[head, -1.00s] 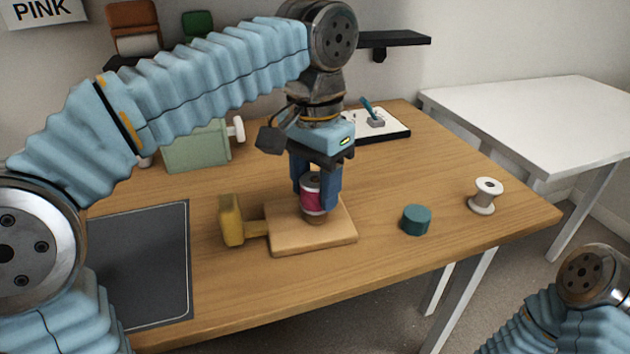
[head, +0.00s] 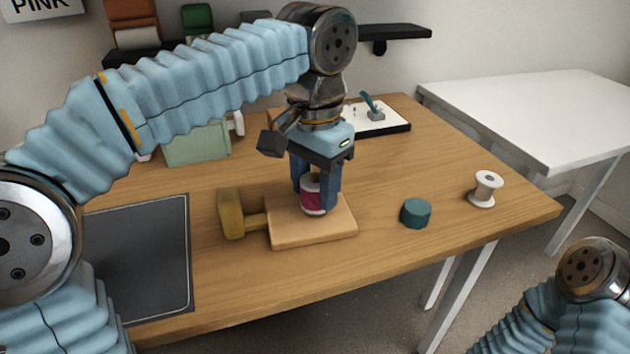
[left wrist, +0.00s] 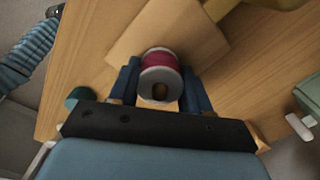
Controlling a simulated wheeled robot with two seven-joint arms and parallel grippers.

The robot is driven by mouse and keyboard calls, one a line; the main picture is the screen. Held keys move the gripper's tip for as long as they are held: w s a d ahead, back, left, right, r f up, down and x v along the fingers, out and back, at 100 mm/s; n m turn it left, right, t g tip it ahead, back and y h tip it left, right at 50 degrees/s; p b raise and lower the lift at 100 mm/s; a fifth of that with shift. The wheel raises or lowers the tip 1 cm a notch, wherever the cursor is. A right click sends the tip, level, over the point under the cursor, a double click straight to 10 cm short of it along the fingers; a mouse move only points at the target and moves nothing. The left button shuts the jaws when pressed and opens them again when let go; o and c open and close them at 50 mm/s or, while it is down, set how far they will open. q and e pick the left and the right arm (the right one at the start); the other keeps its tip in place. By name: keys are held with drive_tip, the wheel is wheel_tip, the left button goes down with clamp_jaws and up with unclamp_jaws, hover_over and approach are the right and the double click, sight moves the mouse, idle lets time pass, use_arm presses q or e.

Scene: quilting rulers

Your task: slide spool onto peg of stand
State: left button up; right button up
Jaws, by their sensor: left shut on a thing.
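A spool of pink-red thread with pale ends (head: 313,196) is upright between the fingers of my left gripper (head: 317,190). The gripper is shut on it from both sides. The spool is low over the stand, a light wooden board (head: 300,235). In the left wrist view the spool (left wrist: 160,62) has an open hole with a tan and dark inside, which looks like the peg's top within it. The spool hides the rest of the peg. I cannot tell if its lower end touches the board. My right arm shows at lower right, its gripper out of frame.
A yellow mallet (head: 231,214) lies against the board's left side. A teal round block (head: 416,213) and an empty white spool (head: 485,189) stand to the right. A dark mat (head: 140,260) lies left, a green box (head: 197,145) behind. The table front is clear.

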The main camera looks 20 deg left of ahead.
sight(316, 173)
use_arm(q)
drive_tip(key=shift+f, duration=0.25)
drive_tip(key=o, duration=1)
drive_tip(key=shift+c, duration=0.2)
wheel_tip(316, 173, up, 14)
drive_tip(key=p, duration=0.4)
drive_tip(key=shift+f, duration=0.15)
